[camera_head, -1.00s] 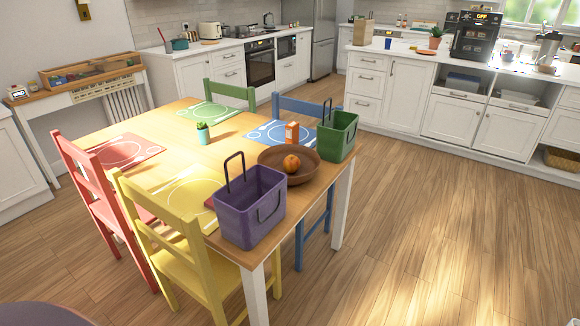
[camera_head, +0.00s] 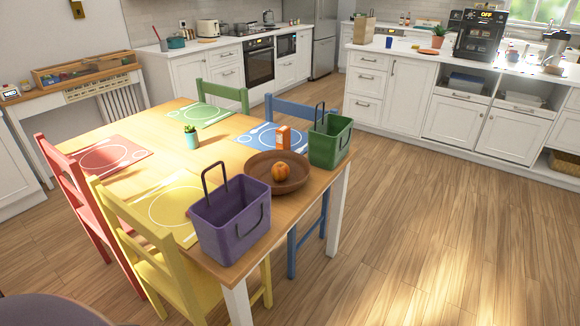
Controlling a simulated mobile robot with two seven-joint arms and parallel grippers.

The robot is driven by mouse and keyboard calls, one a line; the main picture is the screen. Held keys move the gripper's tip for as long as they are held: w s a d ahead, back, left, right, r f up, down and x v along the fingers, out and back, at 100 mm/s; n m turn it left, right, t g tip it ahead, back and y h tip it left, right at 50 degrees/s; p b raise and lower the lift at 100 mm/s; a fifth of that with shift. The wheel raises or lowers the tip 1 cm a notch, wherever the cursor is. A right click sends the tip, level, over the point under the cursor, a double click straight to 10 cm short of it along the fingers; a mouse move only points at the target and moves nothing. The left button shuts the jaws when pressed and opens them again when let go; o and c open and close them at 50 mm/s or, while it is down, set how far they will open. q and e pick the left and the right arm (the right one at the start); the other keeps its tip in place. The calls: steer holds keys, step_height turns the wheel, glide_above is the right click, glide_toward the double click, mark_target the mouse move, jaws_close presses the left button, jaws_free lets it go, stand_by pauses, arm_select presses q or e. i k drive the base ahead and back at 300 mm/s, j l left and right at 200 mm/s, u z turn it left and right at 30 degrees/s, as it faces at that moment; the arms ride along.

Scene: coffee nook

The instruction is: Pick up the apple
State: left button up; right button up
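An orange-red apple (camera_head: 280,171) sits in a round brown bowl (camera_head: 261,181) near the right side of the wooden dining table (camera_head: 226,153). The bowl stands between a purple basket (camera_head: 231,222) in front and a green basket (camera_head: 329,146) behind. Neither of my grippers is in view.
Yellow (camera_head: 131,222), red (camera_head: 66,190), green (camera_head: 228,97) and blue (camera_head: 288,106) chairs stand around the table. The wooden floor to the right (camera_head: 430,230) is clear.

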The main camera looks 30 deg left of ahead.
mark_target(280, 172)
steer(key=i+l, duration=0.1)
steer(key=i, duration=0.75)
steer(key=i+l, duration=0.1)
steer(key=i, duration=0.75)
steer(key=i+l, duration=0.1)
steer(key=i, duration=0.75)
steer(key=i+l+u, duration=0.15)
steer(key=i+u, duration=0.15)
steer(key=i+l+u, duration=0.3)
steer(key=i, duration=0.25)
steer(key=u, duration=1.4)
